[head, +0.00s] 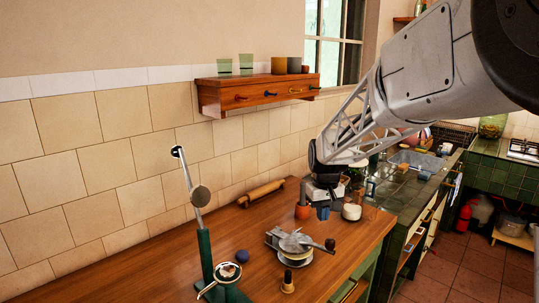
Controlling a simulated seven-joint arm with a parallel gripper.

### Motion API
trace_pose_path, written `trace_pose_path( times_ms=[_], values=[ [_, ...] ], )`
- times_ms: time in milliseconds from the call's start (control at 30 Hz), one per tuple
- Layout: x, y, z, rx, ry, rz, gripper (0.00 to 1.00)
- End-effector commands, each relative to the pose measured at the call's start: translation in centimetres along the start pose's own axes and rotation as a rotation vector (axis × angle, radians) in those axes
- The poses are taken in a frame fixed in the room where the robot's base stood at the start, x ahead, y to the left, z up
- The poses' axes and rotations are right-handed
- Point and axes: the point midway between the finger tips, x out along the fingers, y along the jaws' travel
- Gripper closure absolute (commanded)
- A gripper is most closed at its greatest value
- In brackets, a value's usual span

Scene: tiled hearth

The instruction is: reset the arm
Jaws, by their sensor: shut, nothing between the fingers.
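My arm reaches in from the upper right of the head view and slants down to the left. Its lattice-sided link ends in a dark wrist joint over the far end of the wooden counter (150,268). My gripper (320,196) is below that joint, small in the picture, among the things at the counter's far end. It is shut and holds nothing. The fingertips are hard to make out, and I cannot tell how high they are above the counter.
A terracotta pot (302,211) and a white jar (352,211) are close to my gripper. A rolling pin (261,193), a metal press (297,245), a dark blue ball (242,256) and a green stand (206,255) occupy the counter. A drawered wall shelf (258,92) hangs above.

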Motion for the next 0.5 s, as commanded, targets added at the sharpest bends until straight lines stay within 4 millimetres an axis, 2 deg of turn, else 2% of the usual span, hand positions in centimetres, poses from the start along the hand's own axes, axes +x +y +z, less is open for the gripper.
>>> trace_pose_path(
  times_ms=[167,267,500],
  values=[
    [-1.3,-0.3,2.4,0.016,0.015,0.004,1.0],
    [-2.3,-0.6,4.5,0.032,0.028,0.007,1.0],
    [-4.5,-1.5,10.7,0.079,0.064,0.015,1.0]
  ],
)
